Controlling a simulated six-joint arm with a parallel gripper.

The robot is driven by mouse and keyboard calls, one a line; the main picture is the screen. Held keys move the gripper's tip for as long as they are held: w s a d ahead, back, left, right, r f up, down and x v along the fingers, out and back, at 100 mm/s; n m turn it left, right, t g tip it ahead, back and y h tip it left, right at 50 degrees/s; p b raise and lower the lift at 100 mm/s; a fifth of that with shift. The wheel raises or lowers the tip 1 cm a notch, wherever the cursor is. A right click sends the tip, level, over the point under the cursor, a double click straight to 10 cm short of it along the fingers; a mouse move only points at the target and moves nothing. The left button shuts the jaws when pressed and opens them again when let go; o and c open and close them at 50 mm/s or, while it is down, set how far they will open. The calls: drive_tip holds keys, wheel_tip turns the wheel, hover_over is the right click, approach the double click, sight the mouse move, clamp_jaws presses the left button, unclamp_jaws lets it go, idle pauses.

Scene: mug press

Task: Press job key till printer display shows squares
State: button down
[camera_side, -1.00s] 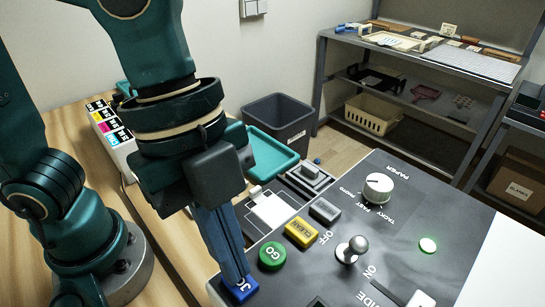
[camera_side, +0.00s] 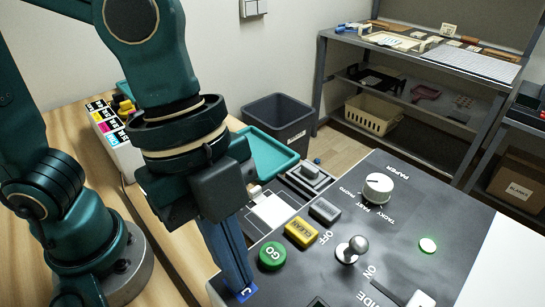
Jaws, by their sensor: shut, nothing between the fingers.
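The blue job key (camera_side: 247,293) is at the near left corner of the grey control panel (camera_side: 455,225), at the bottom of the side view. Most of it, with its lettering, is hidden behind my fingers. My gripper (camera_side: 238,287) is shut and empty, pointing down with its blue fingertips over the key. They look to be at or just above its top; I cannot tell whether they touch. The printer display cannot be made out; only a dark square edge (camera_side: 318,302) shows at the bottom of the picture.
Close to the job key are the green GO button (camera_side: 272,256) and yellow CLEAN key (camera_side: 301,232). A teal tray (camera_side: 268,152) lies behind.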

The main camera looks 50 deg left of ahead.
drive_tip(key=d+v, duration=0.1)
drive_tip(key=v, duration=1.2)
drive_tip(key=shift+r, duration=0.55)
